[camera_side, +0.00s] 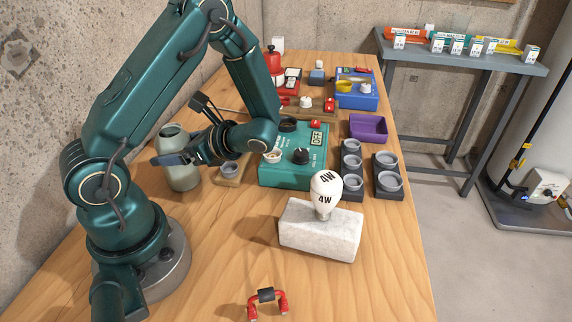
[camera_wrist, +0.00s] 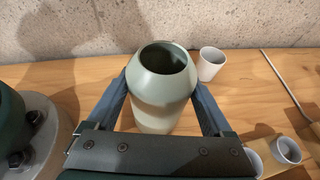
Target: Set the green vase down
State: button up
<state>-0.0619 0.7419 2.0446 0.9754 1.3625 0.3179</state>
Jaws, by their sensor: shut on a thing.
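The green vase (camera_side: 181,172) is pale grey-green with a dark round mouth and stands upright beside my arm, near the wall at the left of the table. In the wrist view the vase (camera_wrist: 160,100) sits between the two blue-grey fingers of my gripper (camera_wrist: 163,92). In the side view my gripper (camera_side: 172,160) reaches it from the right, shut on its body. The wooden table (camera_side: 215,245) lies below the vase. I cannot tell whether the base of the vase touches the wood.
A white cup (camera_wrist: 211,64) stands close to the right of the vase in the wrist view. A teal box (camera_side: 293,170), dark cup holders (camera_side: 388,176) and a bulb (camera_side: 325,190) on a pale block (camera_side: 320,230) are farther right. The table's front middle is mostly clear.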

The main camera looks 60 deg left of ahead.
jog(key=o, duration=1.6)
jog(key=shift+f, duration=0.1)
jog(key=shift+c, duration=0.2)
jog(key=v, duration=1.2)
jog(key=s+d+r+n+t+h, duration=0.2)
jog(key=d+r+n+t+h, duration=0.3)
jog(key=d+n+t+h, duration=0.5)
jog(key=n+t+h, duration=0.1)
jog(key=t, duration=0.1)
jog(key=shift+s+d+r+n+t, duration=0.2)
jog(key=shift+s+d+n+t, duration=0.1)
jog(key=shift+t, duration=0.1)
